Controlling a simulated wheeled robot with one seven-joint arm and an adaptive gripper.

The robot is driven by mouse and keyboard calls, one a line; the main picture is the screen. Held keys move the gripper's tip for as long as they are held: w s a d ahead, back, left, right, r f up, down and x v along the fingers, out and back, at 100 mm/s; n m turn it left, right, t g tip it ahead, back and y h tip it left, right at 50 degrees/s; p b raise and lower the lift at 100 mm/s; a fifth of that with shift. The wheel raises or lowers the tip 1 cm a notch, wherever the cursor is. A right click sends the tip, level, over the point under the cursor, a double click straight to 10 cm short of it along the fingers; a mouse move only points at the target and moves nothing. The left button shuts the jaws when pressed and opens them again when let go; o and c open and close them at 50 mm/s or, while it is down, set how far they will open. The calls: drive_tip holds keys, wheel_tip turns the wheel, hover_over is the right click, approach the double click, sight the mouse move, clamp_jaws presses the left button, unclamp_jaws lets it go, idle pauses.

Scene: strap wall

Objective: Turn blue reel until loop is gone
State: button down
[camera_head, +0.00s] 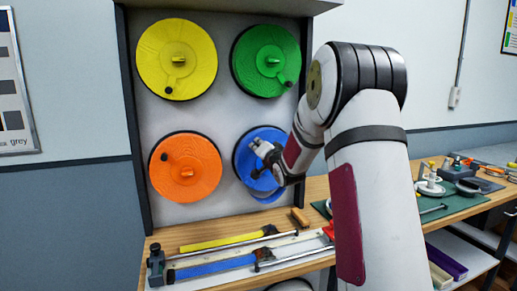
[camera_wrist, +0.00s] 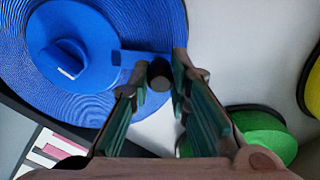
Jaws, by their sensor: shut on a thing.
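The blue reel (camera_head: 244,158) hangs at the lower right of the wall panel. It fills the upper left of the wrist view (camera_wrist: 105,100), with a raised hub (camera_wrist: 65,60) and a flat blue crank arm reaching to a dark knob (camera_wrist: 160,75). My gripper (camera_head: 262,160) is at the reel's face, its fingers (camera_wrist: 160,85) shut on that knob. In the head view, a blue curve (camera_head: 268,196) shows below the reel's lower edge, perhaps the strap's loop; my arm partly hides this area. I cannot make out a loop in the wrist view.
Yellow (camera_head: 176,58), green (camera_head: 265,60) and orange (camera_head: 185,167) reels share the panel. On the bench below lie a yellow strap (camera_head: 220,241) and a blue strap (camera_head: 213,267) on rails. A wooden block (camera_head: 299,217) lies near the panel's foot.

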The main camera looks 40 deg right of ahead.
drive_tip(key=shift+d+r, duration=0.15)
drive_tip(key=shift+r, duration=0.05)
drive_tip(key=c, duration=1.5)
unclamp_jaws()
drive_tip(key=shift+f, duration=0.1)
drive_tip(key=shift+s, duration=0.1)
drive_tip(key=v, duration=1.2)
